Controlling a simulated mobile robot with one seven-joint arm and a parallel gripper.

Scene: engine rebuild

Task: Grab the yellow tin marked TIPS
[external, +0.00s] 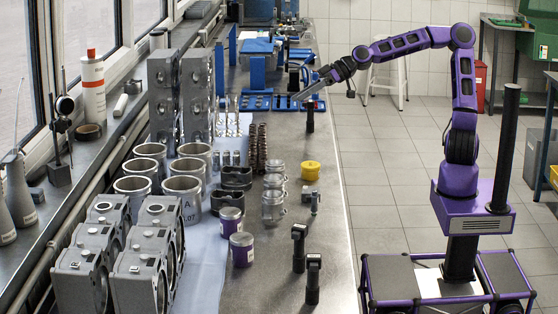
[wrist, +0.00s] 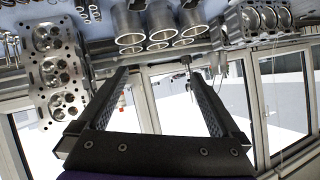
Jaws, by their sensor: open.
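A small round yellow tin (external: 310,171) stands on the workbench near its right edge in the external view. Its marking is too small to read. My gripper (external: 302,95) is above the far part of the bench, well beyond the tin and higher than it. In the wrist view my gripper (wrist: 155,70) is open, with its two fingers wide apart and nothing between them. The yellow tin does not show in the wrist view.
Metal cylinder parts (external: 272,205) stand left of the tin. Two purple-labelled tins (external: 242,250) and dark upright tools (external: 299,248) stand nearer. Engine blocks (external: 140,270) and cylinder liners (external: 182,194) fill the left side. Blue parts (external: 257,73) stand at the far end.

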